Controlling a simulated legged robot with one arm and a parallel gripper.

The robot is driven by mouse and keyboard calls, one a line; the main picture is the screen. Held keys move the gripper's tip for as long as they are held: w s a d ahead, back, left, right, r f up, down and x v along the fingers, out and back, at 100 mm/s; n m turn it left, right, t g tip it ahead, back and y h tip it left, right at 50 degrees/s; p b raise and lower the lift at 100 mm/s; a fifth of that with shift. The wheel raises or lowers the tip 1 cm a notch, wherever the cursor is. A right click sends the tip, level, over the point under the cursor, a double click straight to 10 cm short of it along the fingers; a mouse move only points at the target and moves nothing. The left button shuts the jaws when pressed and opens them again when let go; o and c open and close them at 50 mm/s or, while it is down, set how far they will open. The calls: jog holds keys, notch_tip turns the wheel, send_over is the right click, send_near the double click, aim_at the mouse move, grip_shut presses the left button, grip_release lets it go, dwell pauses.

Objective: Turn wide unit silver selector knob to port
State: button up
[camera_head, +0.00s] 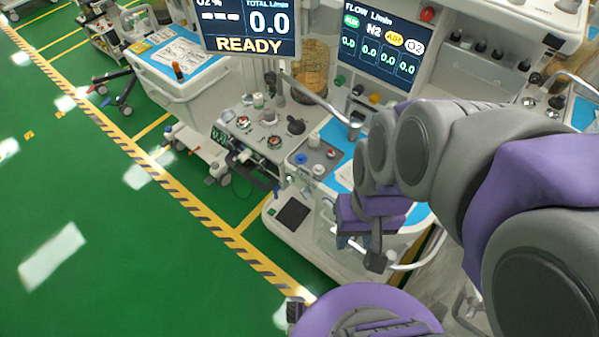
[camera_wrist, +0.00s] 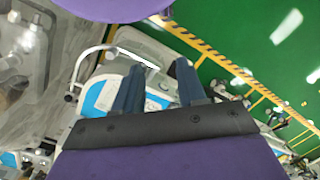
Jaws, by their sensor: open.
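The wide anaesthesia unit (camera_head: 480,90) stands ahead, with a READY screen and a flow panel. Its side panel carries several small knobs, including a black knob (camera_head: 296,126), a red-marked knob (camera_head: 274,141) and a blue knob (camera_head: 300,158). I cannot tell for sure which one is the silver selector knob. My gripper (camera_head: 376,262) hangs low in front of the unit, below the blue worktop. In the wrist view my gripper (camera_wrist: 158,88) is open, its two dark fingers apart with nothing held between them. It is apart from the knobs.
A metal tube (camera_head: 318,98) slants over the worktop. A curved white rail (camera_head: 415,262) runs close to my gripper. A cart with a blue top (camera_head: 185,65) stands at the upper left. The green floor (camera_head: 100,230) at left is clear.

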jog(key=w+a+f+n+t+y, duration=0.1)
jog(key=w+a+f+t+y, duration=0.25)
jog(key=w+a, duration=1.15)
jog(key=w+a+f+t+b, duration=0.1)
jog(key=w+a+f+t, duration=0.1)
jog(key=w+a+f, duration=0.45)
jog(key=w+a+f+t+b, duration=0.1)
jog(key=w+a+f, duration=0.3)
jog(key=w+a, duration=0.4)
jog(key=t+h+b, duration=0.2)
jog(key=t+h, duration=0.7)
jog(key=h, duration=0.6)
send_near(306, 193)
jog(key=b+x, duration=0.3)
jog(key=x, duration=0.4)
jog(key=shift+w+a+f, duration=0.15)
jog(key=shift+f, duration=0.35)
